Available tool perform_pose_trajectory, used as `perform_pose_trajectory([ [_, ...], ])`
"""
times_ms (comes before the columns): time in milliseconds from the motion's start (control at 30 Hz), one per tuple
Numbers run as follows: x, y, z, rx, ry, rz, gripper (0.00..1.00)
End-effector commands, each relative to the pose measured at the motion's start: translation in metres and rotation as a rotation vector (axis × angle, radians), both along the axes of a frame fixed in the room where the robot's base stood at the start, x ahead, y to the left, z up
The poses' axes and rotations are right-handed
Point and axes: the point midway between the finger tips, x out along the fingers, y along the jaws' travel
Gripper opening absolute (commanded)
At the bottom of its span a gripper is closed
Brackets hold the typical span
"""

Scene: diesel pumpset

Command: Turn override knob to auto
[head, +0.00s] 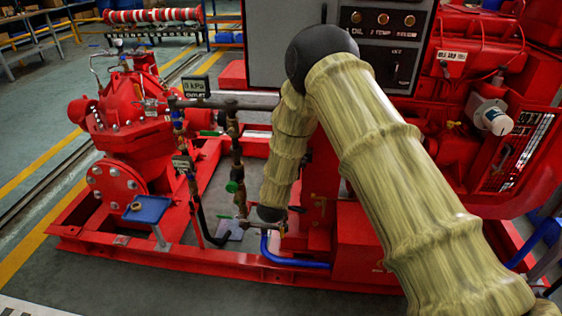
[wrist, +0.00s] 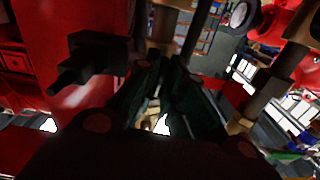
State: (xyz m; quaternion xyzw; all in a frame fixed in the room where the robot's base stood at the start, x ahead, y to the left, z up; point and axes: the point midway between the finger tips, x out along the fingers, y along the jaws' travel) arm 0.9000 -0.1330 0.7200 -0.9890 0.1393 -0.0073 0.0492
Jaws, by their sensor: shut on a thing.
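A dark grey control panel (head: 295,50) stands at the top centre in the head view. It carries a row of small round indicators (head: 383,19) and a dark switch plate (head: 391,68) below them. I cannot pick out the override knob or its setting; my arm covers part of the panel. In the wrist view my gripper (wrist: 163,65) has its dark fingers drawn close together. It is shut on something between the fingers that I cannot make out. A brass-coloured pipe fitting (wrist: 162,28) shows just beyond the fingertips.
A red pump (head: 125,130) stands at left on a red base frame (head: 150,252). The red engine (head: 470,90) fills the right. A black block (wrist: 92,62) lies left of the fingers.

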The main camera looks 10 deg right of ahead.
Motion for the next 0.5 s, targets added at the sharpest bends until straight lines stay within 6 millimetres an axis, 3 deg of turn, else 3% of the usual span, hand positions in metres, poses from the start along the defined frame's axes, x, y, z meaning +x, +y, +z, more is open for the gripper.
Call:
perform_pose_trajectory([
  [500, -0.0015, -0.0002, -0.0029, -0.063, 0.023, -0.001, 0.0],
])
